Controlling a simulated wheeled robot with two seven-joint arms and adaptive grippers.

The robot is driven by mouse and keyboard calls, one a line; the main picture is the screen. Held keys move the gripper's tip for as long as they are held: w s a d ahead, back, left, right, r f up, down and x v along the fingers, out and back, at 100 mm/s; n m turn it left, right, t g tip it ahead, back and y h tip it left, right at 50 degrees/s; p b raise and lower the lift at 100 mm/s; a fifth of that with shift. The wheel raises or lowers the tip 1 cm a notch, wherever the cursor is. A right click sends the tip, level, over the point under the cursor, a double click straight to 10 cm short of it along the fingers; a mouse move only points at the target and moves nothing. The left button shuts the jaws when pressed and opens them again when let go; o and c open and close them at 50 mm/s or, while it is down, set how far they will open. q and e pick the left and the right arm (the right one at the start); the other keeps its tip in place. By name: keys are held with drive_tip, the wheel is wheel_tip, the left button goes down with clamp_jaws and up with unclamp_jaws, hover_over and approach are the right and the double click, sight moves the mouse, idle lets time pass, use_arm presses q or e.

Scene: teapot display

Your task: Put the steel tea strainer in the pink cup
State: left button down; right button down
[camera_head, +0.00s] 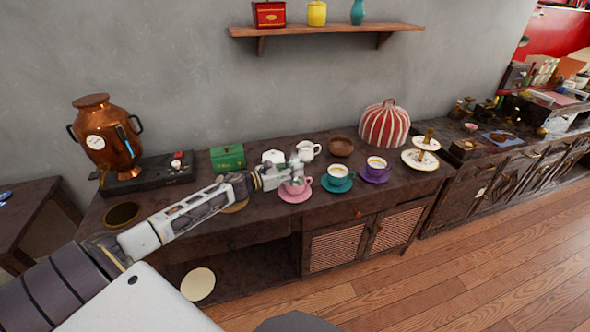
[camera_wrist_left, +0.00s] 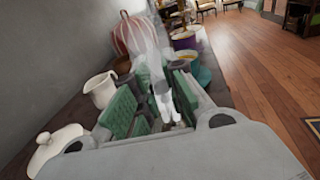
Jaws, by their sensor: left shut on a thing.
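My left gripper (camera_head: 293,174) is right at the pink cup (camera_head: 299,187), over its rim, in the head view. The cup stands on a pink saucer (camera_head: 295,198) near the sideboard's front edge. In the wrist view the green-padded fingers (camera_wrist_left: 158,101) are shut on a slim pale grey piece (camera_wrist_left: 165,101), which looks like the steel tea strainer. The strainer's bowl cannot be made out, so I cannot tell whether it is inside the cup or above it. The pink cup is hidden behind the gripper in the wrist view. My right gripper is not in view.
A teal cup (camera_head: 339,172) and a purple cup (camera_head: 377,164) stand to the right on saucers. A white jug (camera_head: 307,151) and brown bowl (camera_head: 341,147) stand behind. A green box (camera_head: 228,157) and copper urn (camera_head: 107,137) are left. The floor in front is clear.

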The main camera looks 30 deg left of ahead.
use_arm(q)
drive_tip(key=shift+f, duration=0.15)
drive_tip(key=c, duration=1.5)
unclamp_jaws()
drive_tip(key=shift+o, duration=0.2)
drive_tip(key=v, duration=1.2)
drive_tip(key=shift+r, duration=0.2)
